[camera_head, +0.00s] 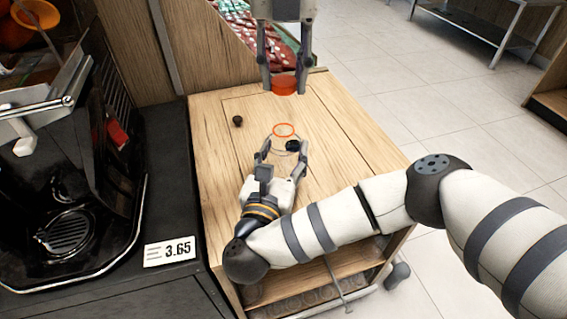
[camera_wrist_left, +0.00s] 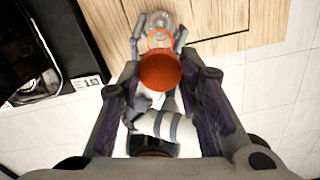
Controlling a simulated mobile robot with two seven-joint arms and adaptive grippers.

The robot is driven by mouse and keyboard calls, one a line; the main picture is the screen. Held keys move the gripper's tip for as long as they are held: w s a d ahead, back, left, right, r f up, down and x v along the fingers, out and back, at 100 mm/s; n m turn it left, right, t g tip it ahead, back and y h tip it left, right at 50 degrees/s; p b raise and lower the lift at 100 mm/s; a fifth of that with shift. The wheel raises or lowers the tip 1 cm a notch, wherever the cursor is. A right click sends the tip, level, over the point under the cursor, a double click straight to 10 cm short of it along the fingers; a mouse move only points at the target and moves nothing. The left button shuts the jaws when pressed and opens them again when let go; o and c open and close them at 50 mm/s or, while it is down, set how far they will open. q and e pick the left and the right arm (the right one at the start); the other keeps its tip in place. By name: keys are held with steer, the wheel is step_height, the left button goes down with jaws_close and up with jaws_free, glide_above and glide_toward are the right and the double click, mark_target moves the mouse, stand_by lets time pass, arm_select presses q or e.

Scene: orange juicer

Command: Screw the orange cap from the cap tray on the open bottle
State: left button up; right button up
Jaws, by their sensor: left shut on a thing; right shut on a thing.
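The orange cap (camera_head: 284,85) is between the fingertips of my left gripper (camera_head: 285,82), which is shut on it. The cap also shows large in the left wrist view (camera_wrist_left: 160,72). The open bottle is clear and hard to make out; its orange neck ring (camera_head: 284,130) shows below the cap in the head view and beyond it in the left wrist view (camera_wrist_left: 159,40). The cap is apart from the ring. My right gripper (camera_head: 287,146) is shut on the bottle on the wooden table. I cannot identify the cap tray for certain.
A small dark round piece (camera_head: 237,121) lies on the wooden table (camera_head: 225,165), left of the bottle. Red and green patterned goods (camera_head: 240,15) are behind. The table's right side is clear.

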arm_select(q)
glide_above(283, 123)
steer(key=shift+f, duration=2.4)
steer(key=shift+f, duration=0.9)
steer(key=shift+f, duration=0.55)
steer(key=m, duration=0.6)
steer(key=shift+m, duration=0.3)
steer(key=o, duration=0.7)
steer(key=shift+c, duration=0.2)
